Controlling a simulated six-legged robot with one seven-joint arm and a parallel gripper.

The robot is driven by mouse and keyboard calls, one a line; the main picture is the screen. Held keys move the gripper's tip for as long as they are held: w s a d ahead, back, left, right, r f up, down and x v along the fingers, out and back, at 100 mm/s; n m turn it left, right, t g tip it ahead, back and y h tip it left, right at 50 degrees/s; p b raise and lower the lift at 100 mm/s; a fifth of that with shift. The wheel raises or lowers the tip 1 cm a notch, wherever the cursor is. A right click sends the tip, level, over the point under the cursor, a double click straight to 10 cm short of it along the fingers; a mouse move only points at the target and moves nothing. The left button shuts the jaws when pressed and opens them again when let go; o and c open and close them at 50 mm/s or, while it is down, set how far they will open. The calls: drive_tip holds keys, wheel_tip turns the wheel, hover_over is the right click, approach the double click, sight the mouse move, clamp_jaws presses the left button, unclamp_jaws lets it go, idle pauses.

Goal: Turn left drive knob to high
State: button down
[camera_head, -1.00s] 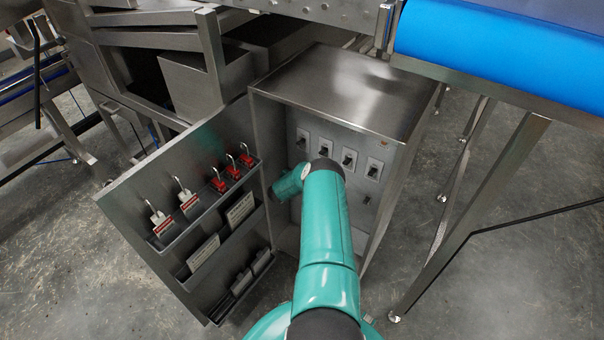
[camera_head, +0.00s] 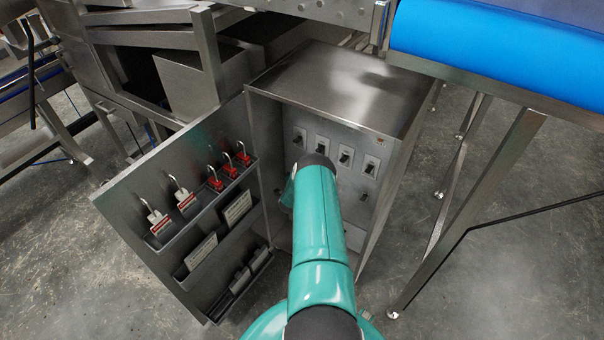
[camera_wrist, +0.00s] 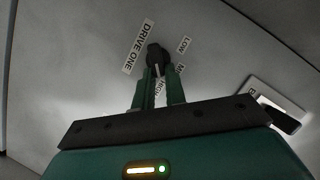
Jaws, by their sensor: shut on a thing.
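In the wrist view, a black knob (camera_wrist: 156,58) sits on a grey panel beside the label DRIVE ONE (camera_wrist: 139,46). The labels LOW (camera_wrist: 185,45), one starting with M, and HIGH (camera_wrist: 160,87) stand around it. HIGH is partly hidden by a finger. A pale mark on the knob's lower side points roughly towards HIGH. My gripper (camera_wrist: 160,77) is shut on the knob, one finger on each side. In the head view, my teal arm reaches into the open cabinet (camera_head: 345,85) and hides the knob and gripper.
Several black switches (camera_head: 344,156) line the cabinet's back wall. The open door (camera_head: 130,200) at left carries red padlocks (camera_head: 229,166), tags and trays. A blue conveyor (camera_head: 500,45) is at the upper right. A white-plated switch (camera_wrist: 277,108) is right of the gripper.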

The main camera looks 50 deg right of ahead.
idle(0.5)
drive_tip(key=c, duration=1.4)
unclamp_jaws()
drive_tip(key=shift+c, duration=0.2)
drive_tip(key=v, duration=1.4)
drive_tip(key=shift+f, duration=0.25)
drive_tip(key=shift+s, duration=0.15)
